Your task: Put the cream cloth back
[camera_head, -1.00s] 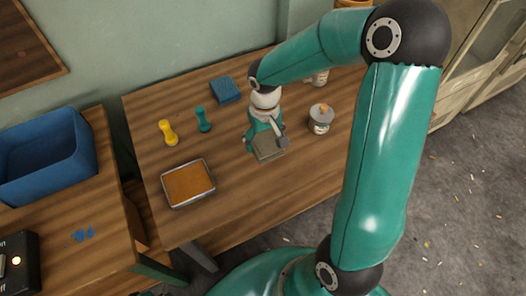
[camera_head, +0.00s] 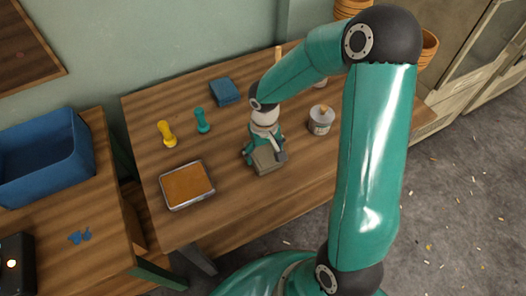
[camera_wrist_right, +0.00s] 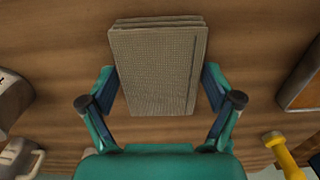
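The folded cream cloth (camera_head: 268,160) looks greyish beige and is at the right gripper, over the front middle of the wooden table (camera_head: 240,205). In the right wrist view, the cloth (camera_wrist_right: 155,70) shows as a stacked rectangle between the fingers. My right gripper (camera_wrist_right: 160,95) has a finger against each side of it and is shut on it. In the head view, the right gripper (camera_head: 266,146) partly covers the cloth. How high the cloth is above the table is hard to tell. My left gripper is not in view.
A blue folded cloth (camera_head: 224,91) lies at the back. A blue bin (camera_head: 45,160) stands on the left table.

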